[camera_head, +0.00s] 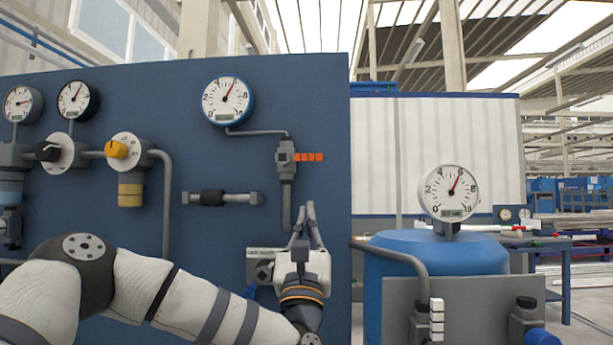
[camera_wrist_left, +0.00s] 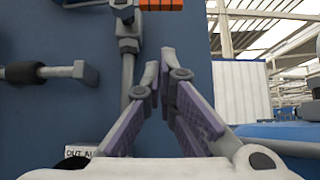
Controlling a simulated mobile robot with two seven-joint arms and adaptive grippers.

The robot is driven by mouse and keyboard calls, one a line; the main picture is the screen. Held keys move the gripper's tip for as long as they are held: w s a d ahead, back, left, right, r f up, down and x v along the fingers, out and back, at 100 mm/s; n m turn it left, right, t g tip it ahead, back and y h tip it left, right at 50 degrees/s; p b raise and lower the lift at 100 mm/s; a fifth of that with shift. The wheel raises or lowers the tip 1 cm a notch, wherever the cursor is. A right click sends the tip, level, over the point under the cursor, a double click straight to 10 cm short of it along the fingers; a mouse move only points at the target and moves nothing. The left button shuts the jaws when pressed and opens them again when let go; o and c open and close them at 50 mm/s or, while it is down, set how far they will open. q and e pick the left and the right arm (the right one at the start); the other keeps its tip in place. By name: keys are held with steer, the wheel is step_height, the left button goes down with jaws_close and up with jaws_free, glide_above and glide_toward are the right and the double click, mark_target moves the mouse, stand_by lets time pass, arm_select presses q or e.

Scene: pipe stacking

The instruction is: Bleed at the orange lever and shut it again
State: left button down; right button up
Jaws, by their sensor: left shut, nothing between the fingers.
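The orange lever (camera_head: 308,157) sticks out level to the right from a grey valve (camera_head: 285,157) on the blue panel, across the downward pipe (camera_head: 287,205). The blue-rimmed gauge (camera_head: 227,100) above is joined to this valve by a pipe, and its needle points up and slightly right. My left gripper (camera_head: 310,207) is below the lever, fingers pointing up, shut and empty, apart from the lever. In the left wrist view, the lever (camera_wrist_left: 161,4) is cut by the top edge, above the fingertips (camera_wrist_left: 158,68). My right gripper is not in view.
A yellow knob (camera_head: 116,149) and a black knob (camera_head: 47,151) sit left on the panel, with two gauges above. A horizontal pipe piece (camera_head: 222,198) lies left of the gripper. A blue tank (camera_head: 440,250) with a gauge (camera_head: 449,193) stands right.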

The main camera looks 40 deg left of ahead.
mark_target(299, 158)
arm_select(q)
step_height(299, 158, up, 7)
steer(key=w+a+p, duration=0.1)
steer(key=w+p, duration=0.1)
steer(key=shift+w+a, duration=0.3)
steer(key=shift+w, duration=0.1)
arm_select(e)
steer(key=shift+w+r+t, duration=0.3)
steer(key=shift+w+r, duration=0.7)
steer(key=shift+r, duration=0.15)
arm_select(q)
steer(key=shift+w+d+r+n+g+y+b, duration=0.15)
steer(key=shift+n+g+y+b, duration=0.45)
steer(key=shift+n, duration=0.4)
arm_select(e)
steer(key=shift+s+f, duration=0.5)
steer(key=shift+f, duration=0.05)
arm_select(q)
steer(key=shift+y, duration=0.3)
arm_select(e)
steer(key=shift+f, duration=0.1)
